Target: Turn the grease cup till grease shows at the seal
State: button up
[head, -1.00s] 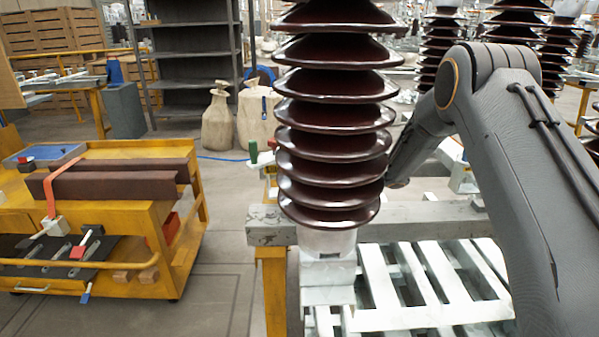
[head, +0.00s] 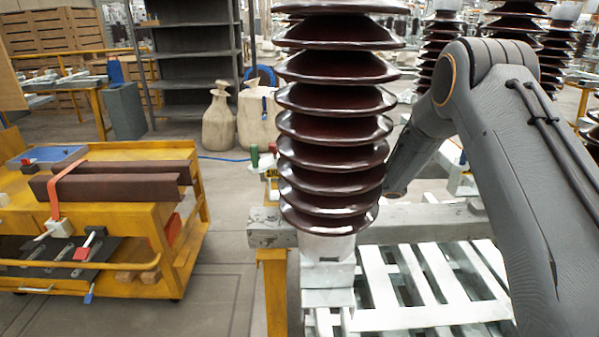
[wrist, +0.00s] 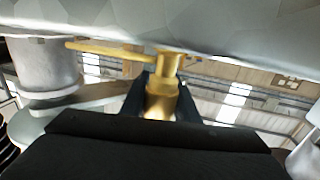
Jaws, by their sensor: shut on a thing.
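The brass grease cup (wrist: 160,106) shows in the middle of the wrist view, just under a pale grey metal surface (wrist: 215,25). My gripper (wrist: 161,92) has its two dark fingers on either side of the cup and is shut on it. A thin brass rod (wrist: 105,48) runs left from the top of the brass fitting, close below the grey surface. I cannot make out any grease or a seal edge. In the head view my gripper and the cup are hidden behind the brown ribbed insulator.
The insulator (head: 335,128) stands large in front of my arm. A grey beam (head: 420,214) and white slatted pallet (head: 395,285) lie below it. A grey cylinder (wrist: 45,65) and flat bar (wrist: 100,95) are left of the cup. A yellow cart (head: 120,218) stands left, with clear floor beside it.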

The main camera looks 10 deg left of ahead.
jog(key=m+t, duration=0.1)
jog(key=t+p, duration=0.1)
jog(key=shift+w+r+m+t, duration=0.2)
jog(key=shift+m+t, duration=0.2)
jog(key=shift+w+f+m+t+p, duration=0.15)
jog(key=shift+w+m+t+p, duration=0.2)
jog(key=shift+m+t+p, duration=0.4)
jog(key=shift+n, duration=0.25)
jog(key=o, duration=1)
jog(key=shift+o, duration=0.2)
jog(key=shift+d, duration=0.1)
jog(key=shift+s+d+b, duration=0.2)
jog(key=shift+s+d, duration=0.05)
jog(key=shift+d, duration=1)
jog(key=shift+s+d+b, duration=0.2)
jog(key=shift+s+d, duration=0.05)
jog(key=shift+d, duration=1.05)
jog(key=shift+s+d+b, duration=0.2)
jog(key=shift+s+d, duration=0.05)
jog(key=shift+d, duration=1)
